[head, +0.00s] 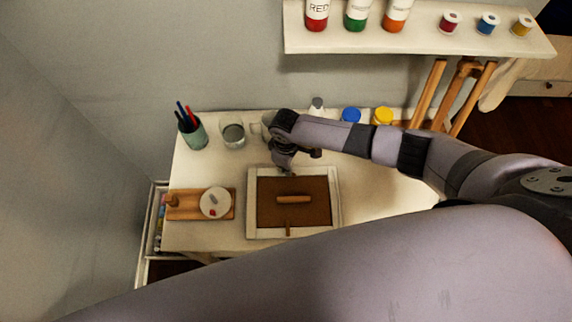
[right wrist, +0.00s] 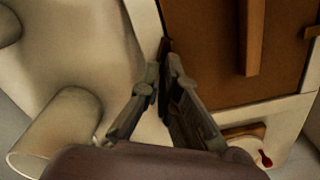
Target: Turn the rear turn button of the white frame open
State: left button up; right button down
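The white frame (head: 250,211) lies flat on the table with its brown back panel (head: 318,213) facing up. A wooden bar (head: 293,199) lies across the panel's middle. A small wooden turn button (head: 288,228) sits at the near edge. My right gripper (head: 286,169) is at the frame's far edge and mostly hides the rear turn button in the head view. In the right wrist view a small dark brown piece, likely the rear turn button (right wrist: 165,47), is at the fingertips. The tips are close together; I cannot tell whether they grip it. My left gripper is out of view.
A brush cup (head: 194,133) and a glass (head: 233,136) stand at the table's back left. A wooden board (head: 185,212) with a round white dish (head: 215,203) lies left of the frame. Paint jars (head: 383,116) stand behind. A shelf (head: 420,40) overhangs the back. The table's right is clear.

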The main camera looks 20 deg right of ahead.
jog(key=n, duration=0.5)
jog(key=shift+n, duration=0.3)
dwell(0.5)
jog(key=c, duration=1.8)
grip_release()
jog(key=shift+c, duration=0.2)
jog(key=shift+r, duration=0.15)
notch_tip(320, 180, up, 12)
jog(key=shift+f, duration=0.2)
